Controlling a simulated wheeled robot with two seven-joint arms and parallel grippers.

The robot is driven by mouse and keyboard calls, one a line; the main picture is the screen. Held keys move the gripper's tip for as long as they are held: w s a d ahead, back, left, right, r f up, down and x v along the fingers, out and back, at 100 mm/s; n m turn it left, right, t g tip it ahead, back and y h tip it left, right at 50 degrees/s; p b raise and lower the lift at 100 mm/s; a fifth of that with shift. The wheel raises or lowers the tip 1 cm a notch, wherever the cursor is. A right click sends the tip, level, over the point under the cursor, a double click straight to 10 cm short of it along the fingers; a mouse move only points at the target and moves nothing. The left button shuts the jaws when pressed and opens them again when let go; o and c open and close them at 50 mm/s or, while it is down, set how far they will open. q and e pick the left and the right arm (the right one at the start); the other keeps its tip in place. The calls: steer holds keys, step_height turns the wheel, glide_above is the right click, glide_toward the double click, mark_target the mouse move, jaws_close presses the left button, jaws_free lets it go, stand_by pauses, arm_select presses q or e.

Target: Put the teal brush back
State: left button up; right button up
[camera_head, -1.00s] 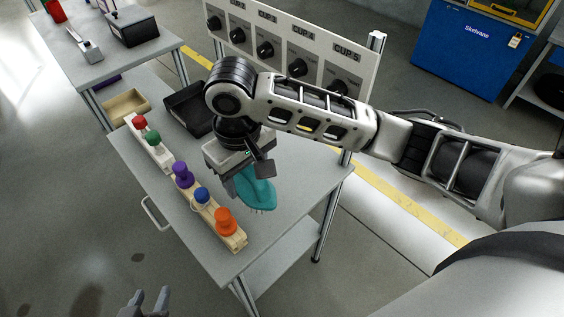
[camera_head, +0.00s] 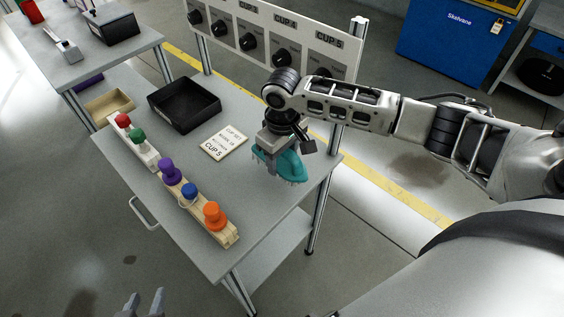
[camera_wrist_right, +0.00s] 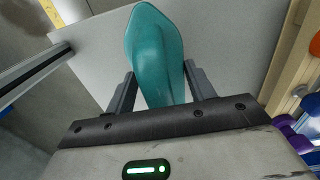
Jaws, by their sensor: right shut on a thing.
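The teal brush (camera_head: 291,166) is held by my right gripper (camera_head: 277,152) over the right part of the grey table (camera_head: 225,185). Its bristles point down; I cannot tell whether they touch the table top. In the right wrist view the brush's smooth teal back (camera_wrist_right: 156,55) lies between the two dark fingers of my right gripper (camera_wrist_right: 160,92), which are shut on it. My left gripper (camera_head: 142,305) shows at the bottom edge, low beside the table, with its two fingers apart and nothing between them.
A black tray (camera_head: 185,103) and a card reading CUP 5 (camera_head: 223,142) lie on the table. A wooden rack (camera_head: 223,234) with several coloured knobbed pieces runs along the left edge. A panel of dials (camera_head: 283,50) stands behind. The table's front right is clear.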

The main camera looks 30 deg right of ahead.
steer(key=shift+a+f, duration=0.1)
steer(key=shift+f, duration=1)
steer(key=shift+f, duration=0.1)
steer(key=o, duration=1)
steer(key=shift+c, duration=0.2)
step_height(320, 180, up, 12)
steer(key=shift+s+r+p, duration=0.1)
steer(key=shift+p, duration=0.45)
